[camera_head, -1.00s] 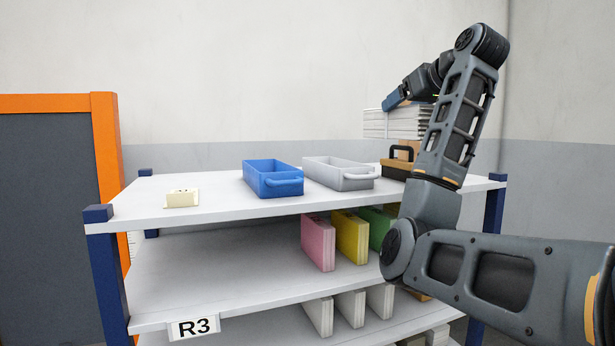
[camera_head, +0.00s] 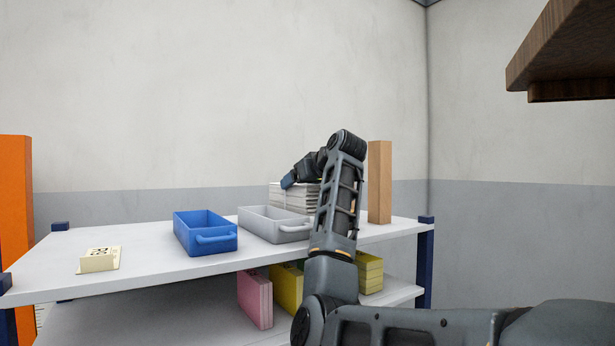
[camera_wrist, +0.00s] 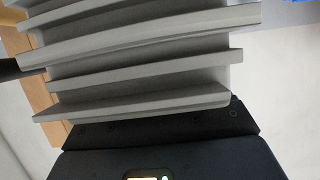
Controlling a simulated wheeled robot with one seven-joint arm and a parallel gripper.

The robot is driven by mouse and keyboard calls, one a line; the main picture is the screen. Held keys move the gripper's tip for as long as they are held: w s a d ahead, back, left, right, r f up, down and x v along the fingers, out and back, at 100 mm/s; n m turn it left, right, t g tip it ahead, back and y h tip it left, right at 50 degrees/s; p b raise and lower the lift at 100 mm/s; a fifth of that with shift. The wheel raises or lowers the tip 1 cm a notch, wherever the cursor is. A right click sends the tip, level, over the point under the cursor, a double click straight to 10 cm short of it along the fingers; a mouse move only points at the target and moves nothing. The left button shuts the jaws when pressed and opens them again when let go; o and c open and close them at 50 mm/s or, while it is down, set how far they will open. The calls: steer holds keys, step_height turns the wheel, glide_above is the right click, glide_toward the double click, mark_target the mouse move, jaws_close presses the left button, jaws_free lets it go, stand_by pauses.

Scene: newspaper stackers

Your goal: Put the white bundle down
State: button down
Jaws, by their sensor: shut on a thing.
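The white bundle (camera_head: 292,196), a stack of folded white papers, shows behind the grey tray at the right part of the shelf's top board (camera_head: 140,262). My gripper (camera_head: 289,181) is at the bundle's upper left and is shut on it. In the wrist view the bundle's layered edges (camera_wrist: 140,50) fill the upper part, against my dark gripper (camera_wrist: 150,128). The tray hides the bundle's lower edge in the head view, so I cannot tell whether it touches the board.
A blue tray (camera_head: 205,236) and the grey tray (camera_head: 272,228) stand on the top board. A cream block (camera_head: 98,261) lies at left. A tall tan block (camera_head: 380,182) stands right of my arm. Pink (camera_head: 254,298) and yellow (camera_head: 288,284) bundles stand below. A brown wooden edge (camera_head: 565,50) hangs upper right.

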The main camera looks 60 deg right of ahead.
mark_target(301, 196)
steer(key=shift+f, duration=1.85)
steer(key=shift+c, duration=0.2)
jaws_free()
steer(key=shift+f, duration=0.2)
steer(key=shift+o, duration=0.2)
steer(key=shift+s+r, duration=0.1)
steer(key=shift+s, duration=0.05)
